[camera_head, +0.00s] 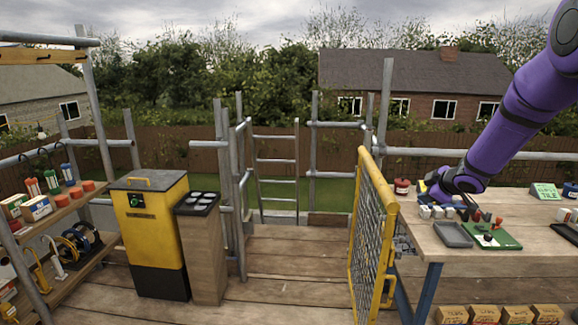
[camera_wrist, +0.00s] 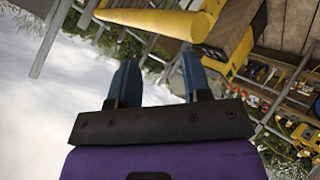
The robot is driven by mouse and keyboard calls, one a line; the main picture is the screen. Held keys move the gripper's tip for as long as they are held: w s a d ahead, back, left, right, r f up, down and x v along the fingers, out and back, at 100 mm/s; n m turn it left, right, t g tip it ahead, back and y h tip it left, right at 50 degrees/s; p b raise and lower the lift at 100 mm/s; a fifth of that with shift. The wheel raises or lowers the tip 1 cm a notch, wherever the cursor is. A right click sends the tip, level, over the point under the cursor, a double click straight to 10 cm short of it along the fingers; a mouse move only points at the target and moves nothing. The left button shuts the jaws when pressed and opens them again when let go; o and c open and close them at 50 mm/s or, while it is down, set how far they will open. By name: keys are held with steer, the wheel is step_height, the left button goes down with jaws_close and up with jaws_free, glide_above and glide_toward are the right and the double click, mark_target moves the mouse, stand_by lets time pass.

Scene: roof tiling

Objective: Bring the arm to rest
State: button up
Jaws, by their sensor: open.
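My purple arm (camera_head: 510,115) comes down from the upper right in the head view. Its lower end is over the back left part of the workbench (camera_head: 440,240). In the wrist view my gripper (camera_wrist: 159,70) shows two dark blue fingers standing well apart, with nothing between them. In the head view the fingers are too small to make out clearly. A thick yellow bar (camera_wrist: 150,20), seemingly the gate's rail, crosses just past the fingertips in the wrist view; I cannot tell the exact gap.
The yellow mesh gate (camera_head: 373,235) stands left of the bench. A grey tray (camera_head: 453,235) and green board (camera_head: 490,237) lie on the bench. A yellow cabinet (camera_head: 150,225) and loaded shelves (camera_head: 65,205) are at left. The middle deck (camera_head: 295,265) is clear.

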steer(key=s+a+r+m+g+h, duration=0.15)
steer(key=s+r+m, duration=0.25)
steer(key=s+r, duration=0.5)
steer(key=s+a+r+m+h, duration=0.1)
steer(key=s+r+m+h, duration=0.2)
steer(key=s+r, duration=0.6)
steer(key=s+a+m+g+y, duration=0.1)
steer(key=s+a, duration=0.3)
steer(key=s, duration=1)
steer(key=s+a+f+m+g+y, duration=0.1)
steer(key=s+a+m, duration=0.3)
steer(key=s, duration=1)
steer(key=shift+s+a+g+y, duration=0.2)
steer(key=shift+a+g+y, duration=0.15)
steer(key=shift+a+g, duration=0.4)
steer(key=shift+d+f, duration=0.1)
steer(key=shift+d, duration=0.1)
